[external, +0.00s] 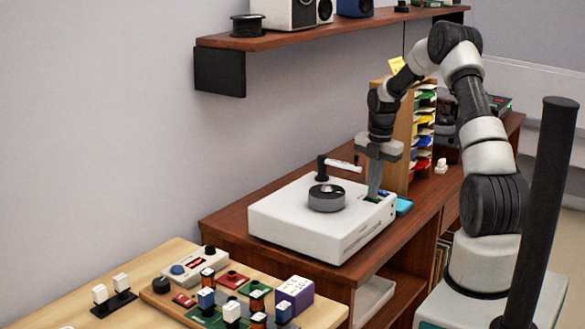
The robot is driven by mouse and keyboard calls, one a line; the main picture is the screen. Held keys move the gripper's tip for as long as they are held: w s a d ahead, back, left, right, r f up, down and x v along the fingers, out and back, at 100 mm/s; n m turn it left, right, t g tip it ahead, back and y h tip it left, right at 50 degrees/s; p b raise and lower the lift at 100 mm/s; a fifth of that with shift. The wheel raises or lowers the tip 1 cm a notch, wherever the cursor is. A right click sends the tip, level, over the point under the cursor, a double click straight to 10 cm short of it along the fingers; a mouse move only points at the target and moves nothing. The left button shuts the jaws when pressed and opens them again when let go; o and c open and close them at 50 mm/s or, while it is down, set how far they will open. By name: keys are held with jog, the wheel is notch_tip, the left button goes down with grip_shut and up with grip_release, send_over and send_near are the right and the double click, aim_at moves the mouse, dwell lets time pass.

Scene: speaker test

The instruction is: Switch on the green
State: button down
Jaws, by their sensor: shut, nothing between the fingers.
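My gripper (374,195) points straight down, with its fingers together and empty. Its tips are at the right end of the top of a white box-shaped device (300,240). A small dark panel with a hint of green (383,196) shows right beside the fingertips. The fingers partly hide this spot, and I cannot tell whether they touch it. No green switch can be clearly made out at this size.
A light wooden table (80,312) at the front left holds several small parts and a purple box (295,294). Behind my gripper stands a wooden rack (394,165) with coloured slots. A blue item (404,206) lies right of the device. A wall shelf (285,40) hangs above.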

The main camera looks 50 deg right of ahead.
aim_at(379, 200)
jog(key=shift+s+f, duration=0.15)
jog(key=shift+s, duration=0.2)
notch_tip(379, 200, up, 14)
jog(key=p, duration=0.3)
jog(key=shift+s, duration=0.3)
jog(key=shift+w+r+t+b, duration=0.1)
jog(key=shift+r+t+b, duration=0.25)
jog(key=shift+b, duration=0.9)
jog(key=shift+f, duration=0.1)
jog(key=f, duration=0.4)
jog(key=w+f, duration=0.1)
jog(key=f, duration=0.4)
jog(key=w+f, duration=0.1)
jog(key=f, duration=0.3)
jog(key=shift+f+b, duration=0.35)
jog(key=shift+f, duration=0.05)
